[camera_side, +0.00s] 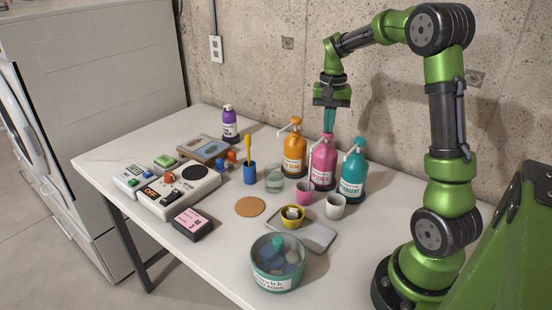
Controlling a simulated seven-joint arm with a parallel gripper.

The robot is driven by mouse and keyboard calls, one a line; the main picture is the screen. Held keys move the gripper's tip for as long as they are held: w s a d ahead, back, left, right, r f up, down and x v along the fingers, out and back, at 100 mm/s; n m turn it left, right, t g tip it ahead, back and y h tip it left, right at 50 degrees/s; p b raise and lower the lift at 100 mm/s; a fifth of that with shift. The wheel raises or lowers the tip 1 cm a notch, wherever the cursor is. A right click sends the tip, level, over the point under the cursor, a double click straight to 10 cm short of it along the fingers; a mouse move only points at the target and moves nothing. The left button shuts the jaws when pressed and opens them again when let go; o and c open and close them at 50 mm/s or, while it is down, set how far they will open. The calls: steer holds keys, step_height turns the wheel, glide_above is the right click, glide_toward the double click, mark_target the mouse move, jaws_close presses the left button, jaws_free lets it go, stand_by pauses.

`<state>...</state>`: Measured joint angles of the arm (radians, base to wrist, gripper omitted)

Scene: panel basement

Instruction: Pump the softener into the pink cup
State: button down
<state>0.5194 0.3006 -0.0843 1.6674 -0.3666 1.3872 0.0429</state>
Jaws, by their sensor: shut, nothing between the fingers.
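A pink pump bottle (323,165) stands upright between an orange pump bottle (294,155) and a teal pump bottle (352,178). Its label is partly readable and seems to be the softener. A small pink cup (304,194) stands in front of it, near its spout; whether the spout is right over the cup is hard to tell. What is inside the cup is hidden. My gripper (329,128) points down with its fingers shut and empty, at the top of the pink bottle's pump. Whether the fingertips touch the pump head is unclear.
A white cup (335,207) stands right of the pink cup. A teal pod tub (278,265), a glass (274,180) and a blue holder (250,174) stand nearby. A control panel (178,190) is left.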

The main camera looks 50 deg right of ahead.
steer(key=shift+f, duration=0.1)
steer(key=shift+r, duration=1.45)
steer(key=shift+r, duration=3)
steer(key=s+a+f+n+t+y, duration=0.1)
steer(key=s+a+n+t, duration=0.2)
steer(key=a, duration=1)
steer(key=s+a+f+n+t+y, duration=0.1)
steer(key=s+a+n+t, duration=0.3)
steer(key=s+a, duration=0.4)
steer(key=a+n, duration=0.1)
steer(key=a, duration=0.4)
steer(key=shift+a, duration=0.15)
steer(key=shift+f, duration=0.1)
